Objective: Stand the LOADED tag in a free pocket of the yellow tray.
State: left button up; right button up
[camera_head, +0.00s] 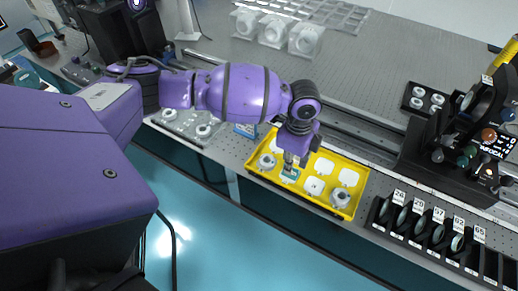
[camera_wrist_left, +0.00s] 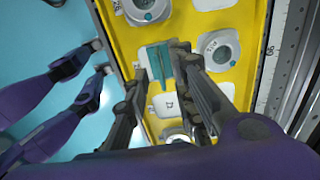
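The yellow tray (camera_head: 327,206) lies on the optical table, with white pockets in two rows. A small teal and white tag (camera_head: 289,175) stands at the tray's front side, under my left gripper (camera_head: 294,160); its lettering is too small to read. In the left wrist view the teal tag (camera_wrist_left: 158,64) is between the two fingertips (camera_wrist_left: 160,62). The fingers look spread on either side of it, though contact is hard to judge. Round white parts sit in some pockets, one near the right end (camera_head: 340,198) and one at the left (camera_head: 266,161).
A blue tag (camera_head: 246,130) stands behind the tray's left end. A grey tray (camera_head: 188,124) with round parts is at the left. A black rack (camera_head: 430,232) of numbered lenses is to the right. A rail (camera_head: 365,138) runs behind, and the table's front edge is close.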

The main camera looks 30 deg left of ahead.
pick_arm(q)
notch_tip(320, 180, up, 10)
dwell(0.3)
jog(key=shift+f, duration=0.15)
jog(key=s+d+f+n+h, duration=0.2)
jog(key=s+d+f, duration=0.35)
jog(key=s, duration=0.25)
jog(key=s+d+f+n+h, duration=0.2)
jog(key=s+d+f+n, duration=0.15)
jog(key=s+f, duration=0.4)
jog(key=s+a+f+n+t+y, duration=0.15)
jog(key=s+a+n+y, duration=0.35)
jog(key=s+a+n, duration=1.1)
jog(key=w+d+f+m+t+h, duration=0.1)
jog(key=w+f+m+t, duration=0.2)
jog(key=f+t, duration=0.3)
notch_tip(320, 180, down, 5)
jog(key=shift+w+d+f+t, duration=0.25)
jog(key=shift+w+t, duration=0.1)
jog(key=shift+w, duration=0.25)
